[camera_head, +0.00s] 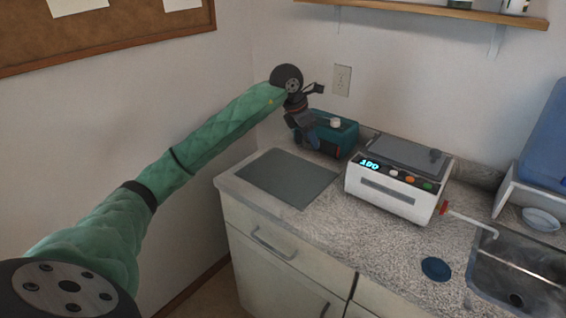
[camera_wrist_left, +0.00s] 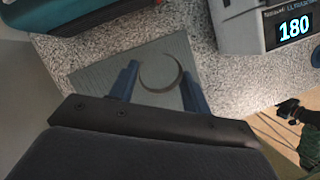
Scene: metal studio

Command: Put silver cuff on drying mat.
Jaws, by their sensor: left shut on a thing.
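The silver cuff (camera_wrist_left: 177,84) is a thin, open C-shaped ring in the left wrist view. My left gripper (camera_wrist_left: 158,73) is shut on it, with the cuff between its two blue fingertips. The drying mat (camera_wrist_left: 100,78) is a flat grey rectangle behind the cuff in that view. In the head view the mat (camera_head: 287,178) lies at the counter's left end. My left gripper (camera_head: 308,143) is at the mat's back right there, in front of the teal device; the cuff cannot be made out. A dark gripper-like part, probably my right gripper (camera_wrist_left: 287,106), shows small at the wrist view's right.
A teal device (camera_head: 338,136) stands behind the mat. A white machine (camera_head: 392,194) reading 180 is to its right. A blue disc (camera_head: 436,269) lies near the sink (camera_head: 520,285). The wall and corkboard (camera_head: 110,35) are at the left.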

